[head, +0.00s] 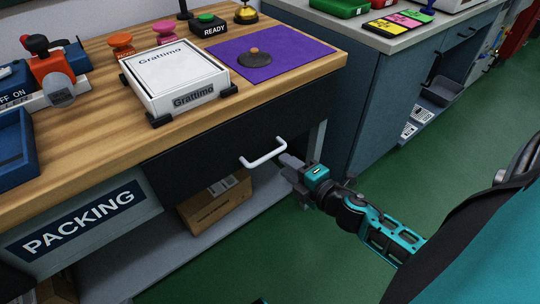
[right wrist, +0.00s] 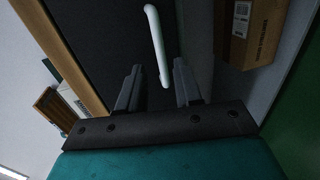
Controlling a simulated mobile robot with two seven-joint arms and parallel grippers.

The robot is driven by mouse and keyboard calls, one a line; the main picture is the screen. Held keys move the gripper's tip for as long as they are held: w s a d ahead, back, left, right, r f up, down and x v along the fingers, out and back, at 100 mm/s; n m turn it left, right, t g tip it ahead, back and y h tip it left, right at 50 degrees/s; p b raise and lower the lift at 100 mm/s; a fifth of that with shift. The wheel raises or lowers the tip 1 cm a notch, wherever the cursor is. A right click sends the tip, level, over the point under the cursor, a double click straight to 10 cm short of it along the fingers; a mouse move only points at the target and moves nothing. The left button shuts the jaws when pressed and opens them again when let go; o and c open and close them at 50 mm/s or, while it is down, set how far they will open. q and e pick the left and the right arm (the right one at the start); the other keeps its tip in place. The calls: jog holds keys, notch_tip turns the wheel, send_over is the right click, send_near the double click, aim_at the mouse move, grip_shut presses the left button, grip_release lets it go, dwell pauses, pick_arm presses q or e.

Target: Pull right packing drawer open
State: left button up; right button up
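The right packing drawer (head: 215,150) is a dark front under the wooden packing bench, and it looks closed. Its white bar handle (head: 264,153) is near the right part of the drawer front. My right gripper (head: 287,161) is just right of the handle in the head view. In the right wrist view its two fingers (right wrist: 158,88) are apart, and the near end of the white handle (right wrist: 157,45) shows between their tips. I cannot tell whether they touch it. My left gripper is not in view.
A cardboard box (head: 216,203) sits on the grey shelf (head: 150,262) below the drawer. On the benchtop (head: 100,130) stand a white Grattimo box (head: 175,78) and a purple mat (head: 290,60). A blue-grey cabinet (head: 385,90) stands to the right. Green floor is clear in front.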

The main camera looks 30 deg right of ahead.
aim_at(271, 153)
jog(key=b+x, duration=0.1)
jog(key=x, duration=0.6)
jog(key=shift+w+f, duration=0.1)
jog(key=shift+w, duration=0.25)
jog(key=shift+c, duration=0.2)
grip_shut()
